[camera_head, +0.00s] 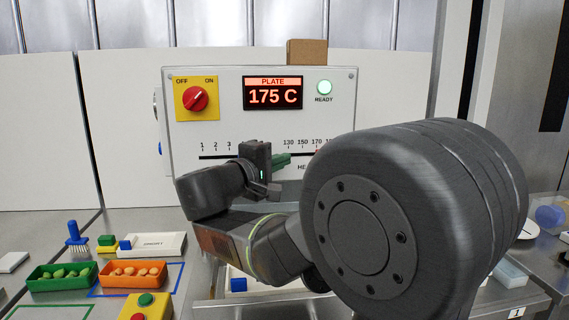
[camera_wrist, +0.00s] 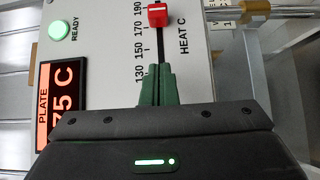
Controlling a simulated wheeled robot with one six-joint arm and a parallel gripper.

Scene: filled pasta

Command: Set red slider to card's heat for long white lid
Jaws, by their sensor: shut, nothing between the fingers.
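The red slider (camera_wrist: 157,15) sits on the HEAT C track (camera_wrist: 160,45) of the white control panel (camera_head: 220,125), roughly between the 170 and 190 marks. In the head view my arm mostly hides it. My gripper (camera_head: 284,159) is at the panel front, over the track. In the wrist view its green fingers (camera_wrist: 158,86) are together and empty, near the 130 mark, apart from the slider. The PLATE display (camera_head: 272,94) reads 175 C. I cannot make out a heat card or identify the long white lid.
The READY lamp (camera_head: 324,87) glows green. A red knob (camera_head: 195,99) is at the panel's left. Green (camera_head: 62,276) and orange (camera_head: 132,274) trays hold pasta pieces. A white box (camera_head: 158,244) lies behind them. My arm covers the right side.

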